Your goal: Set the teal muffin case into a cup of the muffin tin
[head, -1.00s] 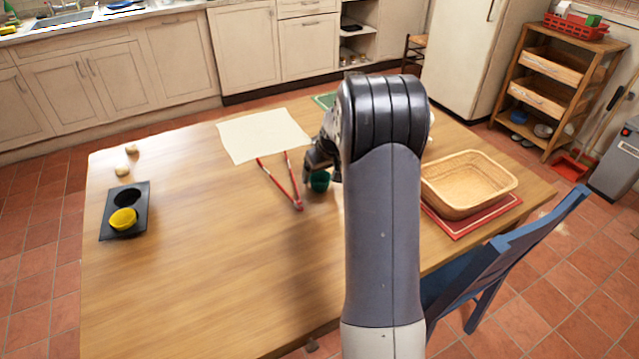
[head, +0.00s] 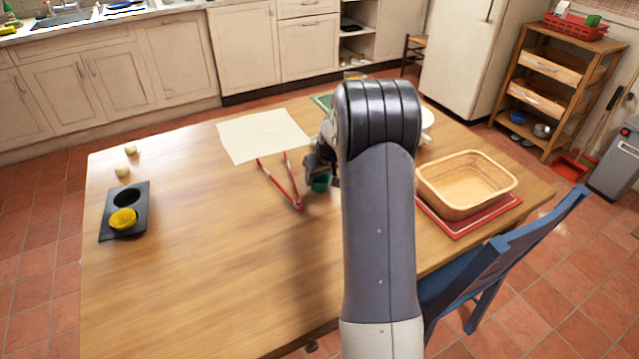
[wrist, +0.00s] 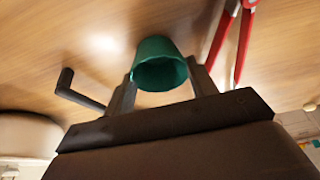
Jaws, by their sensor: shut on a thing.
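The teal muffin case (wrist: 160,62) is between my gripper's two fingers in the wrist view. My gripper (wrist: 160,85) is shut on it. In the head view the case (head: 320,184) shows partly below my gripper (head: 322,172), beside the red tongs. My arm hides part of that area, and I cannot tell whether the case is clear of the table. The black muffin tin (head: 143,192) lies at the table's left. Its far cup (head: 128,197) is empty, and its near cup holds a yellow muffin case (head: 123,219).
Red tongs (head: 285,185) lie left of my gripper, near a cream sheet (head: 262,135). A wicker basket (head: 467,205) stands on a red-edged mat (head: 455,229) at right. Two small pale round things (head: 126,160) lie behind the tin. The table between tongs and tin is clear.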

